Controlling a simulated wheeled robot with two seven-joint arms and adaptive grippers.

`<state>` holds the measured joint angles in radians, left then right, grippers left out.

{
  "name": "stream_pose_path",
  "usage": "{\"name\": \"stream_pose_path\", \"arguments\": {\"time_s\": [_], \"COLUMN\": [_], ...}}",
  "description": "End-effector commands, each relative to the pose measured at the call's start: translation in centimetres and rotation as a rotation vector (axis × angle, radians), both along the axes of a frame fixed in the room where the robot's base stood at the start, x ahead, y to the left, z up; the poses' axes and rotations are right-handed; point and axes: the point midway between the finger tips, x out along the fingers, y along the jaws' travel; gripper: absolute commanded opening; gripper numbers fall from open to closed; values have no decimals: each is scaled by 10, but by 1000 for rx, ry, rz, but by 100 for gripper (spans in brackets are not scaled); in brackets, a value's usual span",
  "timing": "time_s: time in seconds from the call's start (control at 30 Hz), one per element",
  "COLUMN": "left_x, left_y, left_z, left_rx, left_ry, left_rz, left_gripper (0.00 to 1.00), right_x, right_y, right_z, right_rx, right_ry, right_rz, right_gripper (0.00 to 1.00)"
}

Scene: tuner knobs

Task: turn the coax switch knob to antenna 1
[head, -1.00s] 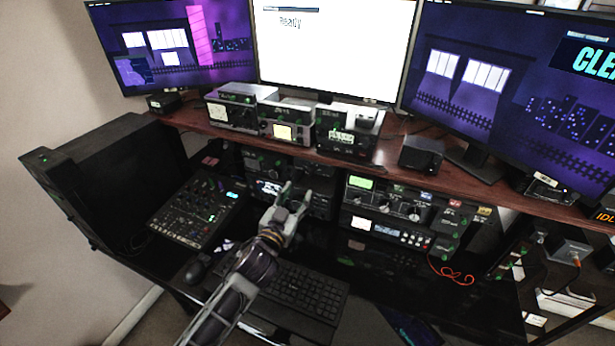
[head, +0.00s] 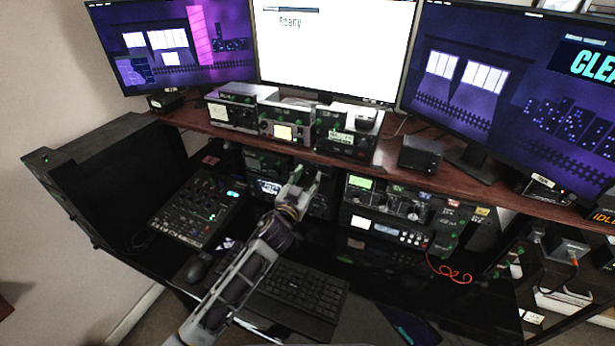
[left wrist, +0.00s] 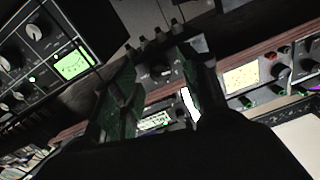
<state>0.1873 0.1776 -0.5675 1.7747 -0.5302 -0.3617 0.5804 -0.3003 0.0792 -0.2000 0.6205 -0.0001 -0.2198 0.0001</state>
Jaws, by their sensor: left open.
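My left gripper (head: 307,175) is open in front of the equipment under the wooden shelf, in the middle of the head view. In the left wrist view its two fingers (left wrist: 163,82) stand apart. A small dark box with a round knob (left wrist: 161,71) and several connectors along one edge shows between them; it looks like the coax switch. The fingers are on either side of the knob's line of sight, and I cannot tell whether they touch it. In the head view my gripper hides this spot. The knob's pointer and antenna labels are too small to read. My right gripper is not in view.
The wooden shelf (head: 395,165) with several small meter boxes runs just above my gripper. A radio stack (head: 400,205) stands to its right and a mixer (head: 200,207) to its left. A keyboard (head: 305,297) lies below my arm. Three monitors stand behind.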

Motion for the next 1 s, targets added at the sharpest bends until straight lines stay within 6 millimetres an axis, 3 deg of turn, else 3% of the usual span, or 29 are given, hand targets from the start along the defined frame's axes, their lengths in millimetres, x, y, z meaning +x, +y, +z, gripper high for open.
{"name": "stream_pose_path", "arguments": {"time_s": [0.57, 0.9, 1.0], "left_x": [10, 10, 10], "left_y": [-4, -4, -4], "left_z": [0, 0, 0], "left_rx": [0, 0, 1], "left_ry": [1, 1, 1], "left_rz": [0, 0, 0], "left_gripper": [43, 0, 0], "right_x": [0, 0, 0], "right_y": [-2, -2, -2], "right_z": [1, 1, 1], "right_rx": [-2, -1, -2], "right_ry": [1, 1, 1], "right_rz": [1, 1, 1], "right_gripper": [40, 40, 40]}}
